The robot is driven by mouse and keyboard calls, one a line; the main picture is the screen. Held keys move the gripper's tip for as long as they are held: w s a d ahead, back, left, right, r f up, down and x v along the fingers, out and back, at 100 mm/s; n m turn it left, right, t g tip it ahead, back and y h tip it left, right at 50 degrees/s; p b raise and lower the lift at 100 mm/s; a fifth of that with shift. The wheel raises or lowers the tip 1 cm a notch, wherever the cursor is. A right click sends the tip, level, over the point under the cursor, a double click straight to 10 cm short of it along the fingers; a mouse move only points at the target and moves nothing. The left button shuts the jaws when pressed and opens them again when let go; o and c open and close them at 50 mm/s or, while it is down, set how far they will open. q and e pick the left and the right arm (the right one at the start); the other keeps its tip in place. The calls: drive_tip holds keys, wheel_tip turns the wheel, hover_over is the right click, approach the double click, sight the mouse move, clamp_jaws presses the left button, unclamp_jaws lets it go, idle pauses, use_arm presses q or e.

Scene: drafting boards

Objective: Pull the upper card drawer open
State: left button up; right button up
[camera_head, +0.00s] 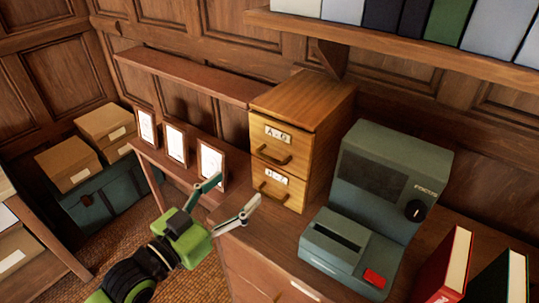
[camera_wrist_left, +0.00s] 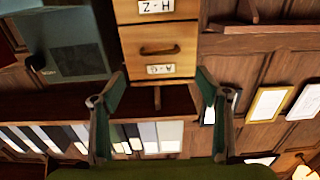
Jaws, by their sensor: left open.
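A small wooden two-drawer card cabinet stands on the desk. Its upper drawer (camera_head: 257,127), labelled A-G, looks shut and has a dark bar handle (camera_head: 270,154). The lower drawer (camera_head: 290,187), labelled H-Z, also looks shut. The left wrist view is upside down; there the upper drawer (camera_wrist_left: 190,42) and its handle (camera_wrist_left: 160,50) appear beyond the fingers, with nothing between. My left gripper (camera_head: 234,193) is open and empty, in front of the cabinet and apart from it. One fingertip overlaps the desk edge in the head view. My right gripper is not in view.
A grey-green machine (camera_head: 384,180) stands right of the cabinet, with a red binder (camera_head: 443,268) beyond it. Picture frames (camera_head: 177,144) stand left of the cabinet. A shelf of binders (camera_head: 400,45) hangs above. Boxes (camera_head: 68,163) lie at the far left.

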sight(269, 157)
use_arm(q)
drive_tip(key=p+x, duration=0.3)
drive_tip(key=x, duration=0.9)
drive_tip(key=shift+w+d+r, duration=0.1)
drive_tip(key=shift+d+r, duration=0.1)
drive_tip(key=shift+w+d+f, duration=0.1)
drive_tip(key=shift+w+d, duration=0.2)
drive_tip(key=shift+w, duration=0.2)
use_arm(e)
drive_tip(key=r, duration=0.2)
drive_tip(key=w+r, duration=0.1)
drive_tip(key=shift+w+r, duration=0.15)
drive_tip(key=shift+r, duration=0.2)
use_arm(q)
drive_tip(key=c, duration=1.3)
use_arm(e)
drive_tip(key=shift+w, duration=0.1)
